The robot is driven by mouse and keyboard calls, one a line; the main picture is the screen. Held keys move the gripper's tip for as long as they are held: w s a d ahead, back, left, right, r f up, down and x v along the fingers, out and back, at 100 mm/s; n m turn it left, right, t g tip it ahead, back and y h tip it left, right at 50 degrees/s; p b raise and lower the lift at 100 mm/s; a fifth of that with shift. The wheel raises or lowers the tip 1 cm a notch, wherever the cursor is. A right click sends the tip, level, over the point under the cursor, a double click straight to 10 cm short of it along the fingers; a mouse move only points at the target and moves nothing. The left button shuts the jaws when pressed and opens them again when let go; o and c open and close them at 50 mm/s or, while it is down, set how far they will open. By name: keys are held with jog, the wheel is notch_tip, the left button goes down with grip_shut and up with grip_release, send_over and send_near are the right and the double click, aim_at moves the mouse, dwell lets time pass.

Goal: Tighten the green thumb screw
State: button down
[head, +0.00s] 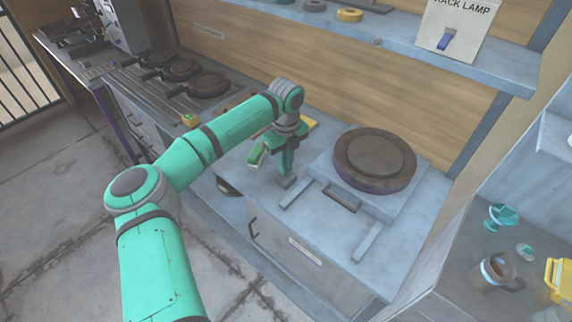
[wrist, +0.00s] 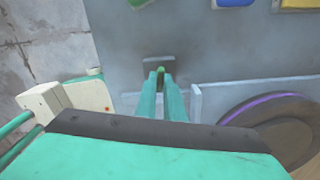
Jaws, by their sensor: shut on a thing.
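The green thumb screw (wrist: 161,70) shows as a small green tip between my fingertips in the wrist view, in front of a small grey block (wrist: 159,61). In the head view my gripper (head: 287,172) points down at this block (head: 287,182) on the bench, left of the round plate. My gripper also shows in the wrist view (wrist: 160,82), with its two fingers close together on the screw. The fingers hide most of the screw, and I cannot tell how far it is turned.
A dark round plate (head: 374,160) sits on a grey base right of my gripper, with metal rails in front. A green and cream item (head: 257,153) is close on the left. A shelf (head: 400,45) with a rack lamp switch box (head: 455,28) runs behind.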

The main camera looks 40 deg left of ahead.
jog(key=m, duration=0.4)
jog(key=shift+m, duration=0.3)
jog(key=m, duration=0.3)
jog(key=shift+m, duration=0.4)
jog(key=m, duration=1.2)
jog(key=shift+m, duration=0.3)
jog(key=m, duration=0.3)
jog(key=shift+m, duration=0.3)
jog(key=m, duration=0.4)
jog(key=shift+a+m, duration=0.1)
jog(key=shift+m, duration=2.1)
